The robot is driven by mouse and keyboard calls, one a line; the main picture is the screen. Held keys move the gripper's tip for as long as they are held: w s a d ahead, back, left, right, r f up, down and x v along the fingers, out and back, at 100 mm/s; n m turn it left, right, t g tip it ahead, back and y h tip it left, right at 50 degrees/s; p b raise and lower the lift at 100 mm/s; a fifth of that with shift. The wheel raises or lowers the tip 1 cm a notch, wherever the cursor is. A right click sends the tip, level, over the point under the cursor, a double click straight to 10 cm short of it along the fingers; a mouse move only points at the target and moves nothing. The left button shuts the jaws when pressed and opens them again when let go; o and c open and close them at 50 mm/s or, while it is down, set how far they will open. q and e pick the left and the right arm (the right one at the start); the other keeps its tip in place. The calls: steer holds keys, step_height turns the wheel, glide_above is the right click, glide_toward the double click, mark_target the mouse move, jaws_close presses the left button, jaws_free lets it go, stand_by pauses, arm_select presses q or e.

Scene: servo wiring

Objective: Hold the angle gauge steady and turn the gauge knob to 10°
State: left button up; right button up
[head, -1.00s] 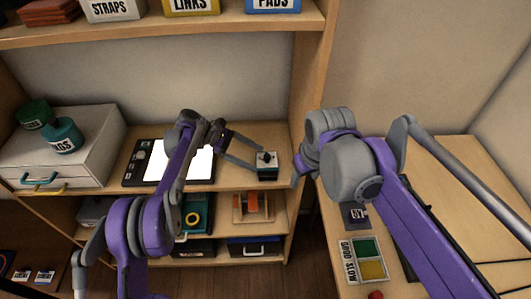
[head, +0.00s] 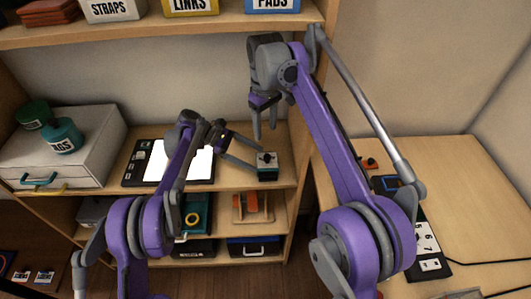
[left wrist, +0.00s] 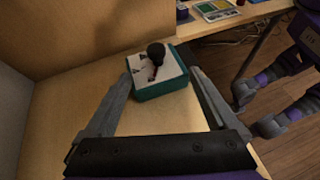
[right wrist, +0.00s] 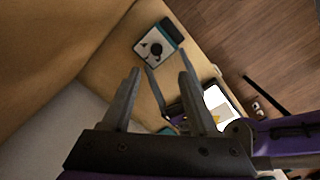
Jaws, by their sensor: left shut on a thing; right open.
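The angle gauge (head: 268,172) is a small teal box with a pale top, at the right end of the middle shelf. Its dark round knob (left wrist: 156,50) stands on the top face, with dark marks beside it. My left gripper (head: 254,157) has its fingers on either side of the gauge body and is shut on it; the left wrist view (left wrist: 165,80) shows this too. My right gripper (head: 265,132) is open and empty, above and behind the gauge, pointing down. In the right wrist view the gauge (right wrist: 158,42) lies beyond the right fingertips, apart from them.
A black tablet with a white screen (head: 180,163) lies left of the gauge. A drawer box (head: 75,150) with teal and green jars stands further left. The upper shelf (head: 200,27) with labelled bins overhangs the back. A desk (head: 460,180) stands at right.

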mark_target(266, 157)
step_height(266, 157, down, 12)
steer(key=shift+r, duration=0.2)
